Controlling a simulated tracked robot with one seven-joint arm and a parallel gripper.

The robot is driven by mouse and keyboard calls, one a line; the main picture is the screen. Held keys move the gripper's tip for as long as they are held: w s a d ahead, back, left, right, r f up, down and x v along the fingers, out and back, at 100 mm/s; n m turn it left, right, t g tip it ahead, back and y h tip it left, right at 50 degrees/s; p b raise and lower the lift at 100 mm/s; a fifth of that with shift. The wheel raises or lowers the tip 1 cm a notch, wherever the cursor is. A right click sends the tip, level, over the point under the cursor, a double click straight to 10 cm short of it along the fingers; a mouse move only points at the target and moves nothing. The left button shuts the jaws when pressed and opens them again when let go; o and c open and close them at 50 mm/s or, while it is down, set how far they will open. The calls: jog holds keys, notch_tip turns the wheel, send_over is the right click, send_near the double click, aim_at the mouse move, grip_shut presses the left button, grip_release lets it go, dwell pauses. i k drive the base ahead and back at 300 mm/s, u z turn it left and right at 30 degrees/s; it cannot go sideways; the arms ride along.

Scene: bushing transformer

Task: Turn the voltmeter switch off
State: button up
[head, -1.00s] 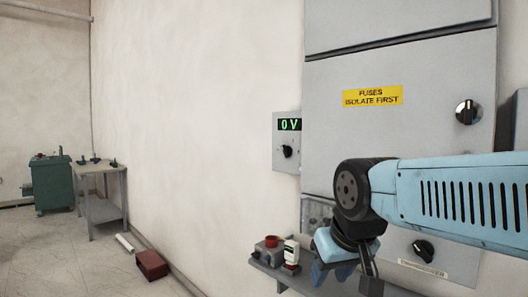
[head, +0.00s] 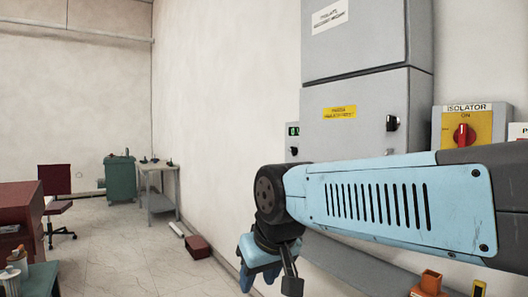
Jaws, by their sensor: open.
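The voltmeter (head: 291,140) is a small grey box on the wall, left of the tall grey cabinet. Its green display is lit but too small to read here. Its dark rotary switch (head: 294,151) shows just above my arm; its pointer setting cannot be made out. My gripper (head: 268,276) is open and empty, pointing down in front of the wall, below the voltmeter in the picture and apart from it. My blue arm hides the lower part of the cabinet.
The grey cabinet (head: 355,150) has a yellow label and a dark knob. A red isolator switch (head: 464,135) is to its right. A shelf (head: 372,277) runs below, with an orange container (head: 430,282). A red box (head: 199,247) lies by the wall. Floor at left centre is open.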

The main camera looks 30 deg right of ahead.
aim_at(295, 151)
jog(key=u, duration=0.3)
jog(key=i, duration=1.55)
jog(key=z, duration=0.8)
jog(key=i, duration=0.6)
jog(key=z, duration=0.75)
jog(key=i, duration=0.5)
jog(key=u, duration=0.25)
jog(key=k, duration=0.5)
jog(key=z, duration=0.1)
